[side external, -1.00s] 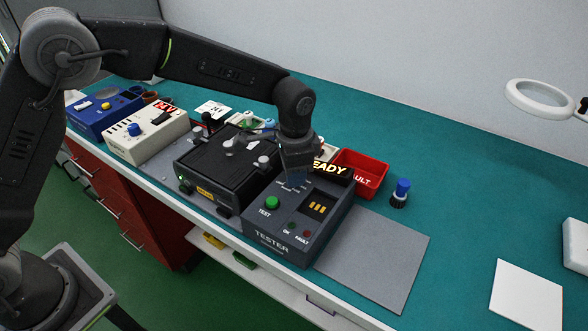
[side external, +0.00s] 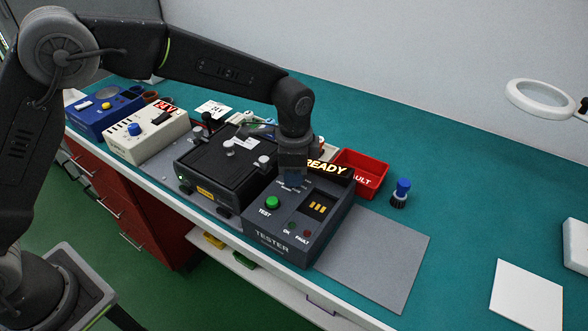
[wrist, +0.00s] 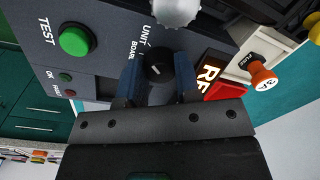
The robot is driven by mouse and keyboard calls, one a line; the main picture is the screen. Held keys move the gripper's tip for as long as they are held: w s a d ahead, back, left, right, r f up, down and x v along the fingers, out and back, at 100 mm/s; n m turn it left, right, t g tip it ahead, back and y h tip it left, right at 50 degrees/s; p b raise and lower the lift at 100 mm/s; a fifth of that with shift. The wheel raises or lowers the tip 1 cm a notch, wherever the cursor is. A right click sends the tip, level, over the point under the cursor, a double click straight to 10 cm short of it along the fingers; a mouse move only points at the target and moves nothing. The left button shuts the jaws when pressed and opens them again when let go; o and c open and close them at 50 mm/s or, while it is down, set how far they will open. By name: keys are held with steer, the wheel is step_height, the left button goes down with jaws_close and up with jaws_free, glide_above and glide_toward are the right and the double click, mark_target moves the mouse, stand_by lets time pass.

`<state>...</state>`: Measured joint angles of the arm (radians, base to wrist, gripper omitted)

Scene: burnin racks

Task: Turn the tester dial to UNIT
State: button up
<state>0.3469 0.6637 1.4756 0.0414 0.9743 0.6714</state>
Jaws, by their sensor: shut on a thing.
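The dark grey tester (side external: 262,222) stands near the bench's front edge, with a lit READY sign (side external: 326,168) at its back. In the wrist view its black round dial (wrist: 158,66) sits between my blue fingers, beside the printed words UNIT (wrist: 144,31) and BOARD. A short white mark shows on the knob; I cannot tell which word it points to. My gripper (side external: 293,181) is down over the tester's top, shut on the dial, and hides the dial in the side view.
A green TEST button (side external: 272,202) is left of my gripper. A black box (side external: 215,165) with knobs stands close on the left. A red bin (side external: 365,172) and a blue-topped item (side external: 401,190) are behind right. A grey mat (side external: 375,265) lies bare at the right.

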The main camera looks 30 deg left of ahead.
steer(key=o, duration=0.6)
steer(key=shift+o, duration=0.2)
step_height(320, 180, up, 14)
steer(key=shift+s+d, duration=0.15)
steer(key=shift+s, duration=0.1)
